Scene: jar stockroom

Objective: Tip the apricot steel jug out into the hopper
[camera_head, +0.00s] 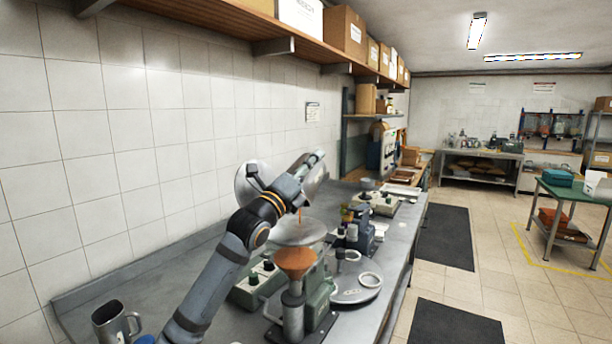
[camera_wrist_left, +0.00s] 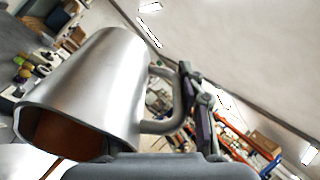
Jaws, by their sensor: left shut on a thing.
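My left gripper (camera_head: 296,182) is shut on the handle of a steel jug (camera_head: 317,168), held tilted above the bench. In the left wrist view the jug (camera_wrist_left: 95,85) lies mouth down to the left, with orange-brown contents (camera_wrist_left: 62,135) inside. A thin orange stream (camera_head: 300,214) falls from its mouth. I cannot tell exactly where the stream lands. My right gripper is out of view.
A second steel jug (camera_head: 112,324) stands at the bench's near left. A green control box (camera_head: 257,284), a blue-grey machine (camera_head: 360,232) and a round plate (camera_head: 355,290) crowd the bench around the hopper. The tiled wall and shelf border the left side.

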